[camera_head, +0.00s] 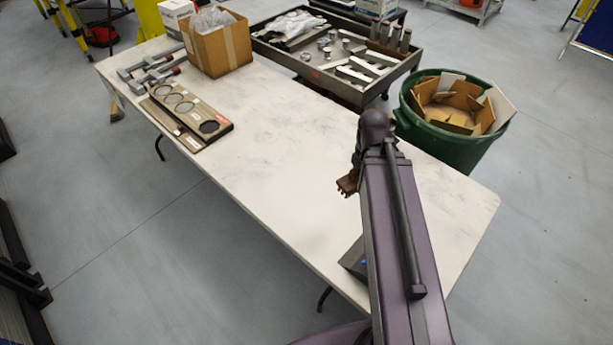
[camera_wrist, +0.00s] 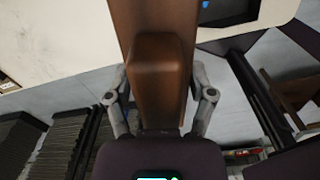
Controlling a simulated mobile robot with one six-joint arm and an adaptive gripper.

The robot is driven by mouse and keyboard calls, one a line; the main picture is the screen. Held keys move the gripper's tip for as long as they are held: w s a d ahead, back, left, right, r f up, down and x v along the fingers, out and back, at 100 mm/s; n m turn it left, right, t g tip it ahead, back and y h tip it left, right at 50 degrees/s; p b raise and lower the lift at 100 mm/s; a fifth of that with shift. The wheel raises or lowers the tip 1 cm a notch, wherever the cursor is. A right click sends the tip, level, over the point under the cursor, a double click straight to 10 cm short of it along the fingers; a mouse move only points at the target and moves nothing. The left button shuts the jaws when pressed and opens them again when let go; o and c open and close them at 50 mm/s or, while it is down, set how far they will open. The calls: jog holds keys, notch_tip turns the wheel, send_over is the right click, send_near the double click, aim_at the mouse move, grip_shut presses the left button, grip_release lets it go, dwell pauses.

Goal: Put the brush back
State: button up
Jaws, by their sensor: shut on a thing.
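In the wrist view a brown wooden block-like thing, which I take to be the brush (camera_wrist: 152,60), lies between the two grey fingers of my gripper (camera_wrist: 160,95). The fingers press on it from both sides. No bristles show. In the head view a small brown part of the brush (camera_head: 347,184) shows beside my arm, above the white table (camera_head: 270,180). My arm hides most of the gripper there. I cannot tell which spot is the brush's own place.
A wooden board with round discs (camera_head: 187,113), grey clamp-like tools (camera_head: 150,70) and a cardboard box (camera_head: 217,47) stand at the table's far left. A dark device (camera_head: 354,258) lies near my arm. A metal-parts tray (camera_head: 335,85) and green bin (camera_head: 445,145) stand behind. The table's middle is clear.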

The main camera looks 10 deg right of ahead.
jog(key=w+a+f+n+b, duration=0.1)
jog(key=w+a+f+b, duration=0.2)
jog(key=f+b, duration=0.5)
jog(key=w+a+f+b, duration=0.4)
jog(key=w+f+b, duration=0.2)
jog(key=f+b, duration=0.2)
jog(key=w+a+f+n+b, duration=0.1)
jog(key=w+a+f+b, duration=0.2)
jog(key=f+b, duration=0.6)
jog(key=shift+w+a+n, duration=0.2)
jog(key=shift+w+n, duration=0.1)
jog(key=shift+w, duration=0.55)
jog(key=shift+w, duration=0.1)
jog(key=w, duration=0.4)
jog(key=w+f, duration=0.1)
jog(key=w, duration=0.4)
jog(key=w+b, duration=0.1)
jog(key=w, duration=0.4)
jog(key=shift+w+a+f, duration=0.15)
jog(key=shift+w+f, duration=0.05)
jog(key=shift+w, duration=0.05)
jog(key=shift+w, duration=0.65)
notch_tip(320, 180, down, 4)
jog(key=b, duration=0.4)
jog(key=shift+r, duration=0.15)
